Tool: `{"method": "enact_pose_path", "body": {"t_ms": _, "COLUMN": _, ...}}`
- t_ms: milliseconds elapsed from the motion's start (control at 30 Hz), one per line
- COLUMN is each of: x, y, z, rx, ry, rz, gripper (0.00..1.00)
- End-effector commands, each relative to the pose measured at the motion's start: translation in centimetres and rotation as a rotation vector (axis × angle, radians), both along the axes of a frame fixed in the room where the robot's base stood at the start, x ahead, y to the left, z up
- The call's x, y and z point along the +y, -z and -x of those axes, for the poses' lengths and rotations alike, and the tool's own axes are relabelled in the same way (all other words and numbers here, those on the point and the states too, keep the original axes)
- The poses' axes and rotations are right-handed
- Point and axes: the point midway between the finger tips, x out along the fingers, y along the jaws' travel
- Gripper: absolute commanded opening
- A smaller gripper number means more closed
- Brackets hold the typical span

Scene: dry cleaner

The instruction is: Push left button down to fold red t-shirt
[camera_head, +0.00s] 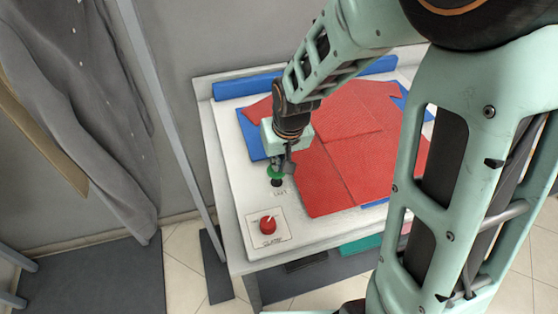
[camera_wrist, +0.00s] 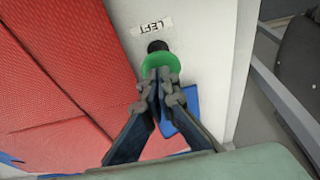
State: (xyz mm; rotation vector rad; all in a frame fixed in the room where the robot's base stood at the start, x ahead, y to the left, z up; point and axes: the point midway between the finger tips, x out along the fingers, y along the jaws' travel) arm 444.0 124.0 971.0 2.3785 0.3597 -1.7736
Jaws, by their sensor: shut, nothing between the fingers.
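The left button (camera_head: 275,173) is green on a black base at the left side of the white folding table (camera_head: 222,150), with a "LEFT" label beside it. It also shows in the wrist view (camera_wrist: 160,62), partly hidden by my fingertips. My gripper (camera_head: 283,165) is shut and empty, its tips over the green button; in the wrist view the closed tips (camera_wrist: 160,78) overlap its edge. I cannot tell whether they touch it or whether it is pressed. The red t-shirt (camera_head: 335,170) lies on blue panels, partly folded, with a flap over its middle. My arm hides its right part.
A red clamp knob (camera_head: 267,225) sits at the table's near left corner. A blue bar (camera_head: 248,84) runs along the back edge. A metal post (camera_head: 168,110) and a hanging grey shirt (camera_head: 75,100) stand to the left.

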Motion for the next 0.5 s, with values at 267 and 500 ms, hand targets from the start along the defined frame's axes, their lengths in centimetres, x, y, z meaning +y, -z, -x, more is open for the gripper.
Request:
{"method": "enact_pose_path", "body": {"t_ms": 267, "x": 0.0, "y": 0.1, "z": 0.0, "rx": 0.000, "ry": -0.001, "rz": 0.000, "gripper": 0.00}}
{"method": "enact_pose_path", "body": {"t_ms": 500, "x": 0.0, "y": 2.3, "z": 0.0, "rx": 0.001, "ry": -0.001, "rz": 0.001, "gripper": 0.00}}
